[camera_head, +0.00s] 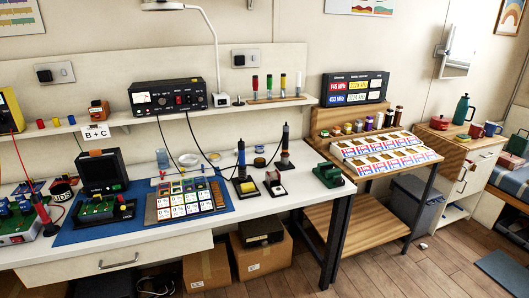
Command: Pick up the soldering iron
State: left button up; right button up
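Two upright pen-like tools stand in dark holders at the right part of the white workbench (250,208). One tool has a blue grip (241,153) and stands in a black holder (246,189). The other is a dark tool (285,136) further right and back, in a smaller holder (284,166). Either could be the soldering iron; I cannot tell which. Dark cables hang from the black control unit (168,97) on the shelf toward this area. Neither gripper is in view.
A blue mat (140,224) holds a tray of labelled cards (180,202). A lamp (214,45) rises above the shelf.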

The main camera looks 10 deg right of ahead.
aim_at(240, 144)
jog(key=z, duration=0.2)
jog(key=i, duration=1.15)
jog(key=u, duration=0.3)
